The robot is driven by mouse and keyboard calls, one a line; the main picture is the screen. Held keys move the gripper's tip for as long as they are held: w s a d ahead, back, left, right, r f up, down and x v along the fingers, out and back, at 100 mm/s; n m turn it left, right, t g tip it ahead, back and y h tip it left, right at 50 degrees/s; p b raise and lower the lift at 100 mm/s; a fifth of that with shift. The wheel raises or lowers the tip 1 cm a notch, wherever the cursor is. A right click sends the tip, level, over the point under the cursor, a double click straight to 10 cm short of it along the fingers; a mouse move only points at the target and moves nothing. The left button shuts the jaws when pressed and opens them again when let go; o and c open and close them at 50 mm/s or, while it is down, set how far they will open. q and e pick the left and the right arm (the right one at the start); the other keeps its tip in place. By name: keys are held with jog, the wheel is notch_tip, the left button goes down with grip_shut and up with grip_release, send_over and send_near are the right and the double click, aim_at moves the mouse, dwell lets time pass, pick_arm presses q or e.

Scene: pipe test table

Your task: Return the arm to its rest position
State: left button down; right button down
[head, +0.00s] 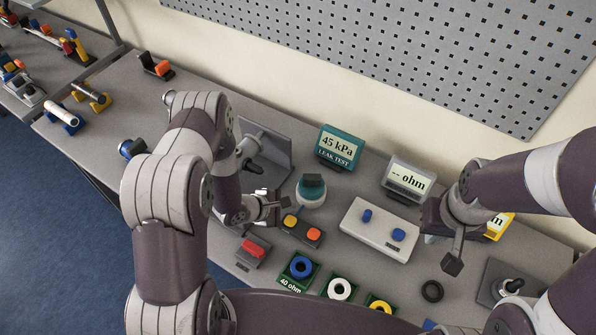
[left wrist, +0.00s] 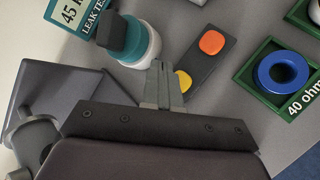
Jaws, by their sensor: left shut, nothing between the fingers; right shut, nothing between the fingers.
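My left gripper (head: 282,203) is shut and empty above the table, just left of a panel with a yellow and an orange button (head: 302,230). Its shut fingers (left wrist: 163,84) also show in the left wrist view, pointing between a teal-and-white knob unit and the button panel (left wrist: 205,61). My right gripper (head: 453,263) is shut and empty, pointing down over the table right of the white box with two blue knobs. The left arm comes in from the left and bends over the table; the right arm comes in from the right edge.
The teal gauge (head: 338,147) reads 45 kPa and the white meter (head: 408,180) reads "-- ohm". The teal knob unit (head: 311,190), white box (head: 380,229), red-topped block (head: 253,250) and green trays with blue (head: 300,267) and white rings (head: 339,289) crowd the middle. A pegboard (head: 430,50) stands behind.

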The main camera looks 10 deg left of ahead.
pick_arm(q)
jog(key=shift+m, duration=0.4)
jog(key=s+a+f+m+g, duration=0.1)
jog(key=s+a+f+m+y, duration=0.1)
jog(key=s+m, duration=0.1)
jog(key=s+a+f+m+g+y, duration=0.1)
jog(key=m, duration=0.1)
jog(key=shift+s+a+g, duration=0.1)
jog(key=shift+s+g, duration=0.15)
jog(key=shift+g, duration=0.05)
jog(key=s+a+m+g+y, duration=0.1)
jog(key=m, duration=0.1)
jog(key=s+a+m+y+b, duration=0.1)
jog(key=a, duration=0.1)
jog(key=shift+s+a+r+m+g, duration=0.1)
jog(key=shift+r+m+g, duration=0.3)
jog(key=s+r+m+b, duration=0.2)
jog(key=r+m+b, duration=0.1)
jog(key=r, duration=0.2)
jog(key=s+d+r+m+y+b, duration=0.1)
jog(key=s+r+m+b, duration=0.1)
jog(key=r+m+b, duration=0.1)
jog(key=s+r+m+y+b, duration=0.1)
jog(key=s+r+m+b, duration=0.1)
jog(key=r+b, duration=0.2)
jog(key=shift+s+d+r+m+g, duration=0.15)
jog(key=shift+s+r+m+g, duration=0.2)
jog(key=shift+r, duration=1.4)
